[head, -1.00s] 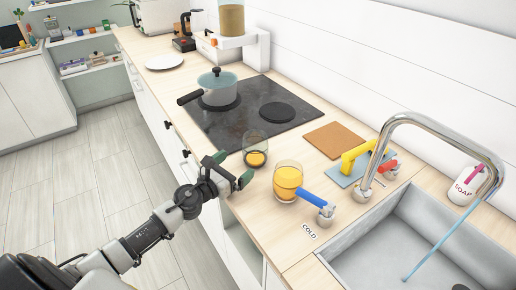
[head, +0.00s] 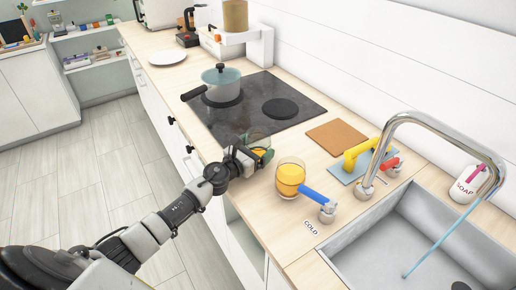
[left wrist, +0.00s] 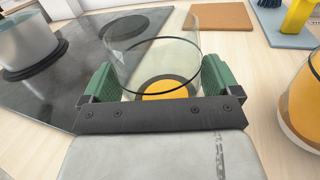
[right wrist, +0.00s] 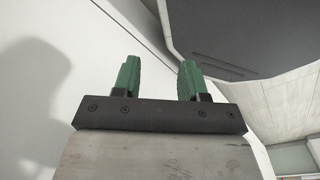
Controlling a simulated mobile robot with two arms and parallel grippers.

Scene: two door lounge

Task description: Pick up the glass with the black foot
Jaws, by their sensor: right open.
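A clear glass (head: 258,137) with a dark ring at its foot and a yellow-orange disc in its bottom stands on the counter beside the hob. In the left wrist view the glass (left wrist: 150,65) stands between the green fingers of my left gripper (left wrist: 160,82), its foot (left wrist: 166,88) seen through the glass wall. The left gripper (head: 262,152) also shows in the head view, partly hiding the glass. The fingers are close to its sides; I cannot tell if they touch. My right gripper (right wrist: 158,75) is open and empty, beside a white surface.
A second glass (head: 290,178) with orange contents stands just right of the left gripper, near the blue tap handle (head: 316,196). A pot (head: 221,86) sits on the black hob (head: 250,112). A brown board (head: 337,138) lies behind; the sink (head: 400,245) is at the right.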

